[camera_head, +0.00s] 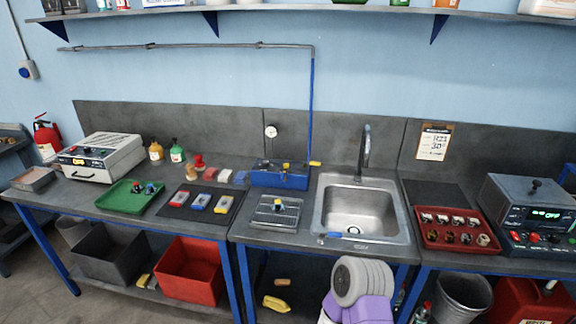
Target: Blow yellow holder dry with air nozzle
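A small yellow part (278,203), which may be the yellow holder, stands on a grey metal plate (263,217) left of the sink. What lies under it is too small to tell. A blue hose (311,100) hangs from the wall pipe down to a small yellow piece (315,163), which looks like the air nozzle. That piece is at the right end of a blue box (270,181) at the bench back.
A sink (398,223) with a tall faucet (364,150) lies right of the plate. A green tray (118,202), a dark mat (174,213) with three coloured blocks and a red tray (427,242) take bench room. Bottles (177,153) stand at the back left.

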